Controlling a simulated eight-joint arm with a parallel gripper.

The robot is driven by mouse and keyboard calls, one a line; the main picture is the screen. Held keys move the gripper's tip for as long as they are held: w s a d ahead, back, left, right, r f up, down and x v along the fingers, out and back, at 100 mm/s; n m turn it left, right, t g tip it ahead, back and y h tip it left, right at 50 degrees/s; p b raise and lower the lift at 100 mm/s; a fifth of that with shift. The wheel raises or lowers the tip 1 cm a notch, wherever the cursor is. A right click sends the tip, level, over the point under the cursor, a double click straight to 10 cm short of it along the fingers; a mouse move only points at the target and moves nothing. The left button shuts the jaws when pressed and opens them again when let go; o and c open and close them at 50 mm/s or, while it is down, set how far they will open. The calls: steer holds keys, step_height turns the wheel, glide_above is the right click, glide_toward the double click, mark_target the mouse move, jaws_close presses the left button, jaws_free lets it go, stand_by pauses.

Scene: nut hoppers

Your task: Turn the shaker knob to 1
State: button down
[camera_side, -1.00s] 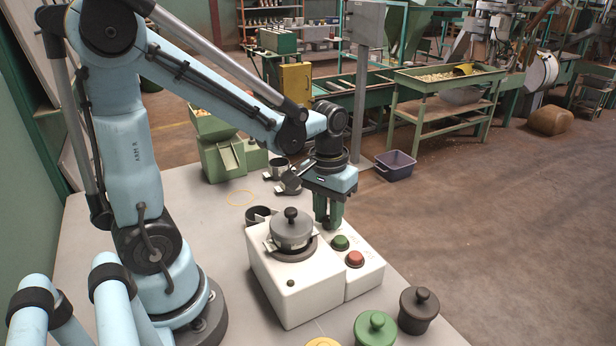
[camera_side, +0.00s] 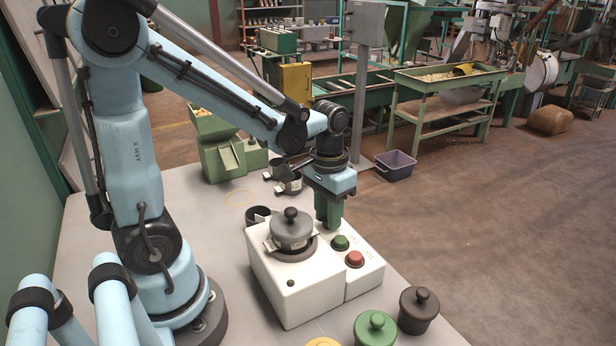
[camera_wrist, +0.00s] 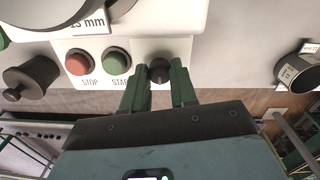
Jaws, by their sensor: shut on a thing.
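The white shaker machine (camera_side: 275,277) stands on the bench, with a lidded grey pot (camera_side: 291,230) on top. Its control panel holds a green START button (camera_wrist: 116,59) and a red STOP button (camera_wrist: 78,63). The black shaker knob (camera_wrist: 158,70) sits right of START in the wrist view. My gripper (camera_wrist: 158,85) points down over the panel's far end, with its green fingers shut on the knob. In the side view my gripper (camera_side: 329,222) hides the knob. I cannot read the knob's setting.
Lidded pots in black (camera_side: 418,309) and green (camera_side: 375,328) stand at the bench's front. Black-rimmed cups and a green hopper unit (camera_side: 222,158) stand behind the machine. A purple bin (camera_side: 395,165) is on the floor beyond. The bench left of the machine is mostly clear.

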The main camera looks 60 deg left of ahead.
steer(key=c, duration=0.9)
jaws_free()
steer(key=shift+r, duration=0.1)
steer(key=shift+a+r, duration=0.2)
steer(key=shift+r, duration=5.8)
steer(key=shift+s+d+f+m+t, duration=0.35)
steer(key=shift+d+f+t, duration=0.45)
steer(key=shift+t, duration=0.4)
steer(key=shift+s+d+f+m+t, duration=0.35)
steer(key=shift+d+f+t, duration=0.3)
steer(key=shift+f+t, duration=0.4)
steer(key=shift+s+d+f+m+t, duration=0.2)
steer(key=shift+s+d+f+t, duration=0.35)
steer(key=shift+t, duration=0.8)
